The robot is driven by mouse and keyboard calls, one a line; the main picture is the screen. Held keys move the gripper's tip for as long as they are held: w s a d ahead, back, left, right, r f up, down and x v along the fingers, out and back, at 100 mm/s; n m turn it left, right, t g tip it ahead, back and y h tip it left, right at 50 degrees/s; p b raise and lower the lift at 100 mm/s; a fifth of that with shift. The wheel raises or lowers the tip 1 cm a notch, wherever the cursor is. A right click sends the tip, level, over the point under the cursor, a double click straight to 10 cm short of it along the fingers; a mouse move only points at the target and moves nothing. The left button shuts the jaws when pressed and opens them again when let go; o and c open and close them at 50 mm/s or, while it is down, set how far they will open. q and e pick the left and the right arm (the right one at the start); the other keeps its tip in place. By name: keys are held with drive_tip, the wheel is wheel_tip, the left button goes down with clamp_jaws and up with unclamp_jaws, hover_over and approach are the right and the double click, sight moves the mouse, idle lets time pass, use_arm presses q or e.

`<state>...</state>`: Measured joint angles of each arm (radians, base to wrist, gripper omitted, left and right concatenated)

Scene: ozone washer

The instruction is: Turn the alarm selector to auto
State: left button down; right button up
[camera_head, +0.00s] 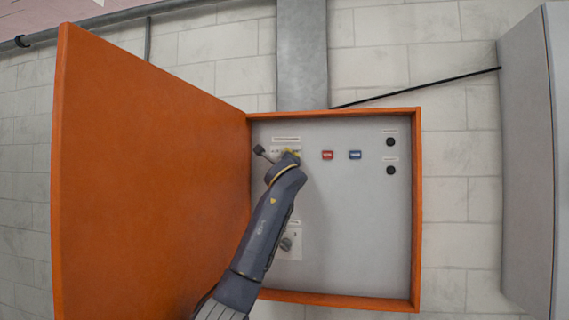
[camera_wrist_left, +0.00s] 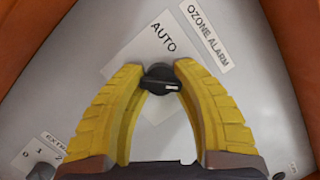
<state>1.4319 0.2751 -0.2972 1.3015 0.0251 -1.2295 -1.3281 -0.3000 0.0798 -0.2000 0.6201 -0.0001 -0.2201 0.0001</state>
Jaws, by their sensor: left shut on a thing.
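The alarm selector (camera_wrist_left: 159,78) is a small black knob with a white mark on its right side. It sits on a white plate (camera_wrist_left: 128,62) lettered AUTO, beside a label reading OZONE ALARM. My left gripper (camera_wrist_left: 160,70) has its two yellow fingers closed around the knob, one tip on each side. The other lettering on the plate is hidden by the fingers. In the head view my left gripper (camera_head: 290,152) is at the upper left of the grey panel and hides the knob. My right gripper is in neither view.
The orange cabinet door (camera_head: 145,170) stands open at the left. The panel also has a red button (camera_head: 327,155), a blue button (camera_head: 355,155), two black round parts (camera_head: 390,142) at the right, and a lower selector (camera_head: 287,243) beside my arm. A grey cabinet (camera_head: 525,160) stands at the right.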

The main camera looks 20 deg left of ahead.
use_arm(q)
drive_tip(key=n+g, duration=0.1)
drive_tip(key=n, duration=0.3)
drive_tip(key=shift+d, duration=0.1)
drive_tip(key=n+g, duration=0.1)
drive_tip(key=n, duration=0.2)
drive_tip(key=n+g, duration=0.1)
drive_tip(key=n, duration=0.1)
drive_tip(key=shift+r+n, duration=0.1)
drive_tip(key=shift+n, duration=0.3)
drive_tip(key=n+h, duration=0.1)
drive_tip(key=n, duration=0.3)
drive_tip(key=shift+g, duration=0.4)
drive_tip(key=shift+n+g+h, duration=0.4)
drive_tip(key=shift+n+h, duration=0.2)
drive_tip(key=shift+n, duration=1.1)
drive_tip(key=c, duration=1)
unclamp_jaws()
